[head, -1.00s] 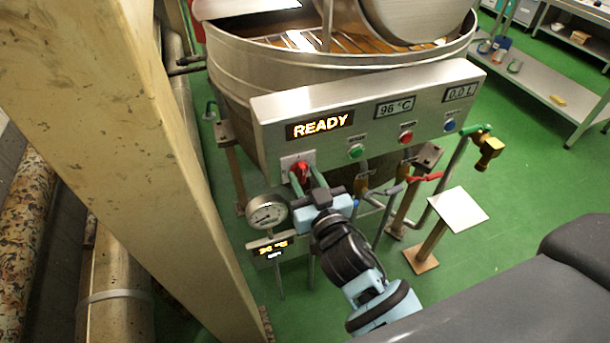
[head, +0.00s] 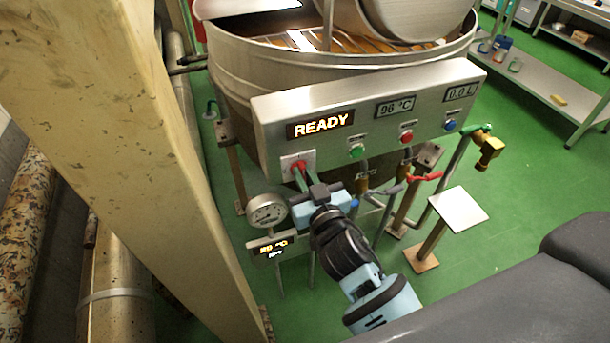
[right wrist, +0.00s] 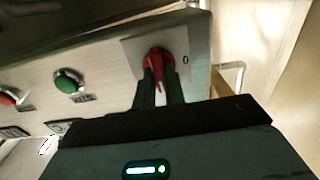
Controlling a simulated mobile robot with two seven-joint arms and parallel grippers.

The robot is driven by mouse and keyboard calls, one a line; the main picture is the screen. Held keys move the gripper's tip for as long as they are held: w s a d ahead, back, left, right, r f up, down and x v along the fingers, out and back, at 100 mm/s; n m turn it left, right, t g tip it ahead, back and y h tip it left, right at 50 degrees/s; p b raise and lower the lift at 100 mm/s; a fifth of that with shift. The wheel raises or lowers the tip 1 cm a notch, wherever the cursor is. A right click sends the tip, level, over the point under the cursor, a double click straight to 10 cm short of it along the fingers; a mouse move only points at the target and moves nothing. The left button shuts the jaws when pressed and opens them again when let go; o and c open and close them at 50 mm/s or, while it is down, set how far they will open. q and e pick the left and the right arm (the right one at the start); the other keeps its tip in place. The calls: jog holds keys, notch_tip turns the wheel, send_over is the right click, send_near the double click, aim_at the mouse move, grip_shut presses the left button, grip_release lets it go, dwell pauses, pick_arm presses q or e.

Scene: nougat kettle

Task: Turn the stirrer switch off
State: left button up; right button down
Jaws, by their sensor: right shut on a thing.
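The stirrer switch is a red rotary knob (right wrist: 157,62) on a pale square plate (right wrist: 184,55) at the left end of the kettle's control panel (head: 375,108). A "0" mark shows beside it in the right wrist view. In the head view, the red knob (head: 299,165) is partly hidden by my right gripper (head: 302,177). In the right wrist view, the two dark green fingers of my right gripper (right wrist: 160,84) are shut on the knob, one on each side. The knob's pointer tip lies between the fingers. My left gripper is not in view.
The panel also carries a green button (head: 357,152), a red button (head: 406,136) and a blue button (head: 450,125). A round gauge (head: 267,211) hangs just left of my right wrist. A thick beige post (head: 130,130) stands at the left.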

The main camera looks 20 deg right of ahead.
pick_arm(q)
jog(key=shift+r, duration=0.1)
pick_arm(e)
jog(key=n+p, duration=0.1)
jog(key=n, duration=0.2)
jog(key=shift+a+r+n, duration=0.1)
jog(key=shift+n, duration=0.3)
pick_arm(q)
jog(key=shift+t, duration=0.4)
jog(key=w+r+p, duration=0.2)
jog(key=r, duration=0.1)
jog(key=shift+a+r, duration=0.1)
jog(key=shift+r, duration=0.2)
pick_arm(e)
jog(key=n, duration=1.3)
jog(key=shift+a+f+n, duration=0.15)
jog(key=shift+f+n, duration=0.2)
jog(key=shift+n, duration=0.05)
jog(key=c, duration=1.5)
grip_release()
jog(key=shift+o, duration=0.2)
